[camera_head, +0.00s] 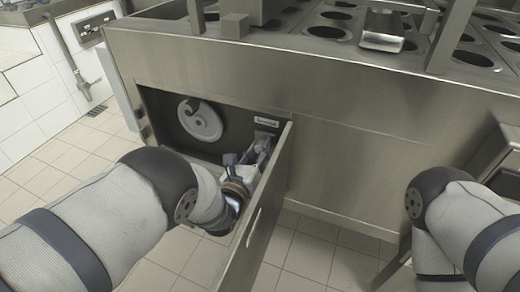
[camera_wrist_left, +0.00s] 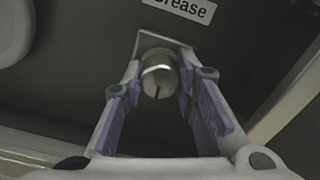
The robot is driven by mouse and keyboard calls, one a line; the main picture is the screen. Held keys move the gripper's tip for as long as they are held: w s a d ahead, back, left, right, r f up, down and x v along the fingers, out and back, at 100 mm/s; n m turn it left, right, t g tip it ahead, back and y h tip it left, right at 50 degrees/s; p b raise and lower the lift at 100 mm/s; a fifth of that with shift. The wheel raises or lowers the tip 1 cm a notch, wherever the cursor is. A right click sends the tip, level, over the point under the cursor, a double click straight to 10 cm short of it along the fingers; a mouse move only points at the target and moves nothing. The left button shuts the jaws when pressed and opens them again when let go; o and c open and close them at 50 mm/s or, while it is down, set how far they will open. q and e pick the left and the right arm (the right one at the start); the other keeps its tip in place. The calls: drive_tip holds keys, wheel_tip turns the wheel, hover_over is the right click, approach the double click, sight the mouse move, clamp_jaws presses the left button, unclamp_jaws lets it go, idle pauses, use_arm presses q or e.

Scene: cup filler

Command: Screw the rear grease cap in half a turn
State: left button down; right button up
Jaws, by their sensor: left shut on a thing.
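The grease cap (camera_wrist_left: 160,78) is a round metal knob with a dark slot on its face. It sits on a small metal bracket below the "Grease" label (camera_wrist_left: 188,8) inside the open cabinet. My left gripper (camera_wrist_left: 159,75) has a finger on each side of the cap and is shut on it. In the head view my left gripper (camera_head: 256,155) reaches into the cabinet below the label, and the cap itself is hidden there. Only one cap shows; I cannot tell from the frames whether another lies in front of it. My right gripper is out of view.
The open cabinet door (camera_head: 258,215) stands close to the right of my left wrist. A grey handwheel (camera_head: 201,121) is on the cabinet's back wall at left. The steel machine front (camera_head: 350,140) fills the right. Tiled floor (camera_head: 305,250) is clear below.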

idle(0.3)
use_arm(q)
drive_tip(key=c, duration=1.3)
unclamp_jaws()
drive_tip(key=v, duration=1.2)
drive_tip(key=shift+a, duration=0.1)
